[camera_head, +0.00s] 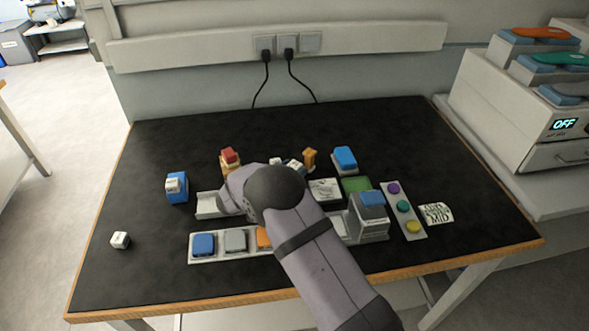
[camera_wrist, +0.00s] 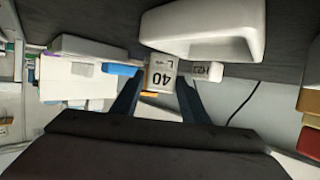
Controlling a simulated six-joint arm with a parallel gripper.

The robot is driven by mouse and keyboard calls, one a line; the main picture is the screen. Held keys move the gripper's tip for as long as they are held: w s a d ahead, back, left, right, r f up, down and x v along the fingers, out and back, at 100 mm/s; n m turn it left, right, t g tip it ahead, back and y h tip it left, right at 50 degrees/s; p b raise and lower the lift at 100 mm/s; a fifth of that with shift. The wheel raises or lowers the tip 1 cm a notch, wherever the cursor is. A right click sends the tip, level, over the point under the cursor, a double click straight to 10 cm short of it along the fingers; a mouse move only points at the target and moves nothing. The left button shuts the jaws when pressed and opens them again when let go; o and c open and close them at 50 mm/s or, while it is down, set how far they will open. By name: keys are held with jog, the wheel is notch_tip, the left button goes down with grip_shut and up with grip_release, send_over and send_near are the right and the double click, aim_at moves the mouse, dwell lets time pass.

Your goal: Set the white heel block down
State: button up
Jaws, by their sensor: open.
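In the wrist view, the open fingers of my gripper (camera_wrist: 160,84) stand on either side of a white block marked "40 L" (camera_wrist: 160,74), with orange at its lower end. I cannot tell whether they touch it. A smaller white block marked like "H23" (camera_wrist: 208,71), possibly the heel block, lies just right of it, beside a large rounded white piece (camera_wrist: 205,32). In the head view, my arm hides my gripper and what is at it. A small white block (camera_head: 120,240) sits alone at the table's left; I cannot tell which block it is.
On the black table (camera_head: 390,125) stand a blue block (camera_head: 176,187), a red-topped block (camera_head: 229,158), a tray of coloured pads (camera_head: 218,258), a grey machine (camera_head: 371,220) and a button strip (camera_head: 403,207). The back and left front are clear.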

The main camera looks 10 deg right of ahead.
jog(key=shift+x, duration=0.95)
jog(key=c, duration=0.9)
jog(key=shift+r, duration=0.15)
jog(key=shift+c, duration=0.2)
